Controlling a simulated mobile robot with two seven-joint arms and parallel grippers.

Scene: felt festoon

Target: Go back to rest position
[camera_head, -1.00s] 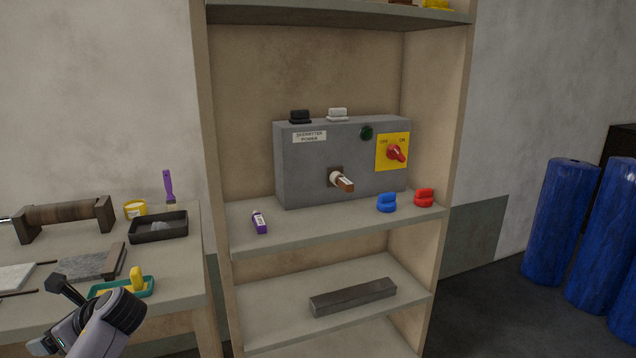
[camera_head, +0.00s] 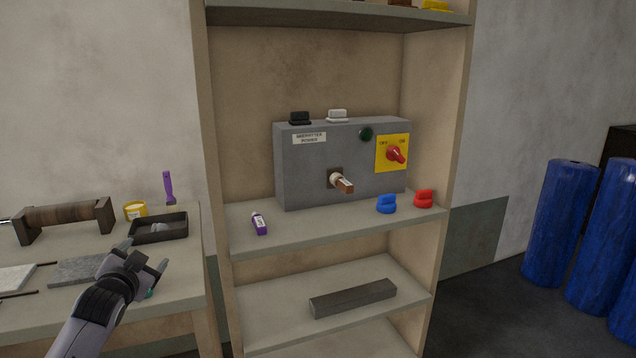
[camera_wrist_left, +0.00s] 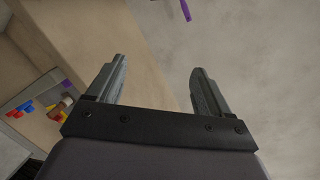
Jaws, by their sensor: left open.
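My left gripper (camera_head: 143,257) is over the right part of the workbench at the left, in front of the black tray. Its two fingers stand apart with nothing between them; they also show apart and empty in the left wrist view (camera_wrist_left: 157,82). My left arm comes in from the bottom left and hides most of the teal tray (camera_head: 150,294). My right gripper is not in any view.
The workbench (camera_head: 185,285) holds a black tray (camera_head: 160,237), a yellow tin (camera_head: 135,210) and a grey slab (camera_head: 78,270). Right of it stands a shelf (camera_head: 290,240) with a grey power box (camera_head: 305,170). Blue rolls (camera_head: 562,220) stand at the far right.

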